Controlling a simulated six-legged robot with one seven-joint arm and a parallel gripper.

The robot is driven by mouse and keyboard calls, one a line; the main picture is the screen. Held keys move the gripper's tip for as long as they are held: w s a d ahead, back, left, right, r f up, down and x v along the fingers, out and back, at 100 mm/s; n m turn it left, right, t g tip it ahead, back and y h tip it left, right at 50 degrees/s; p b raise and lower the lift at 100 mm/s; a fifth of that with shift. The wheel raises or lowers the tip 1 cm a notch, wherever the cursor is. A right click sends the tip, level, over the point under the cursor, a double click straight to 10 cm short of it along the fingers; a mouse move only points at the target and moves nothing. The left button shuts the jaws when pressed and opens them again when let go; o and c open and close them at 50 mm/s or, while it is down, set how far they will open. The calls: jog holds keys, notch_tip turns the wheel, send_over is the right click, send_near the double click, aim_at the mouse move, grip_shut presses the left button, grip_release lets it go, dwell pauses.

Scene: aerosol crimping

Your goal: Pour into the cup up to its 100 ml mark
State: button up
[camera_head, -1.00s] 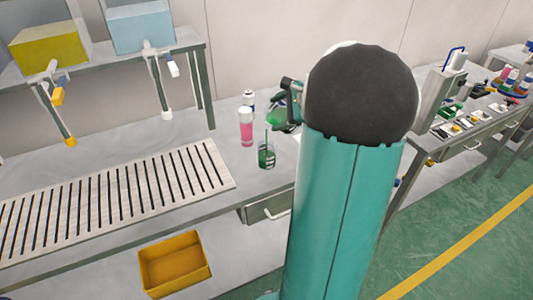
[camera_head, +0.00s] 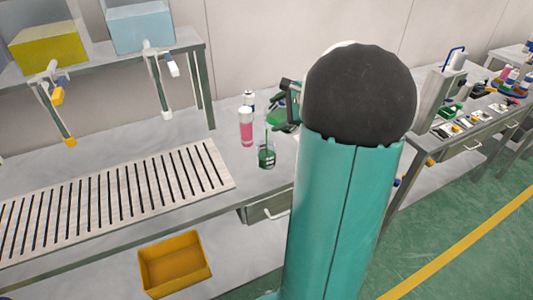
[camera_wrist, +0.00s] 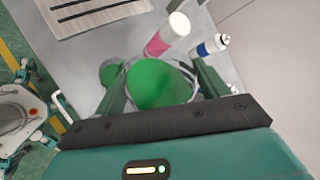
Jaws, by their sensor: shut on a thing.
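My gripper (camera_wrist: 162,76) is shut on a container of green liquid (camera_wrist: 158,86), with a finger on either side of it. In the head view the held container (camera_head: 277,118) is tilted to the left, above and behind the cup, and my arm partly hides it. A thin green stream falls from it into the cup. The clear cup (camera_head: 267,156) stands upright on the bench and has green liquid in it. Its marks are too small to read. In the wrist view the cup's green liquid (camera_wrist: 111,74) shows just left of the held container.
A pink bottle with a white top (camera_head: 246,128) stands just behind the cup, and a white and blue bottle (camera_head: 249,98) behind that. A slatted board (camera_head: 120,195) lies to the left. A yellow bin (camera_head: 175,264) sits below the bench.

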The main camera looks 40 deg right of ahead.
aim_at(282, 102)
dwell(0.5)
jog(key=shift+d+r+m+y, duration=0.3)
jog(key=shift+r+m+y, duration=0.15)
jog(key=shift+r, duration=0.4)
jog(key=shift+d+r+m+y, duration=0.15)
jog(key=shift+r+m+y, duration=0.2)
jog(key=shift+r+y, duration=0.55)
jog(key=shift+w+d+f+m+t+y, duration=0.1)
jog(key=shift+f+m+t+y, duration=0.1)
jog(key=shift+m+y, duration=0.35)
jog(key=shift+s+d+f+m+t+y, duration=0.15)
jog(key=shift+m+y, duration=0.15)
jog(key=shift+y, duration=0.3)
jog(key=shift+w+d+f+m+t+y, duration=0.1)
jog(key=shift+w+f+m+y, duration=0.1)
jog(key=shift+m+y, duration=0.35)
jog(key=shift+a+r, duration=0.15)
jog(key=shift+r, duration=0.1)
